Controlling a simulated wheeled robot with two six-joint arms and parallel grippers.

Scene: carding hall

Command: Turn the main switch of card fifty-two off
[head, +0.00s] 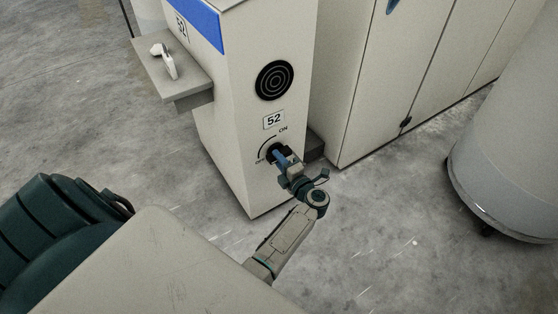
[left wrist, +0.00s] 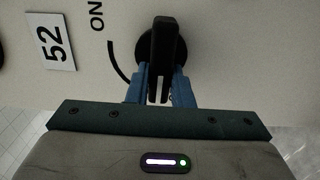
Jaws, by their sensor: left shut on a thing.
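The main switch (head: 272,152) of card fifty-two is a black round knob low on the cream machine end, under a "52" plate (head: 273,120). "ON" stands above it and "OFF" at its left. My left gripper (head: 282,157) is shut on the switch handle. In the left wrist view the black handle (left wrist: 160,48) sits between the blue fingers (left wrist: 160,90). That view is turned sideways. The handle lies about level on the machine, with its white mark toward the OFF side. The OFF label is hidden there. My right gripper is not in view.
A round black grille (head: 275,80) sits above the plate. A grey shelf (head: 190,85) with a white object juts from the machine's left. A tall cabinet (head: 400,70) stands behind and a large pale can (head: 510,150) at right. The floor in front is clear.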

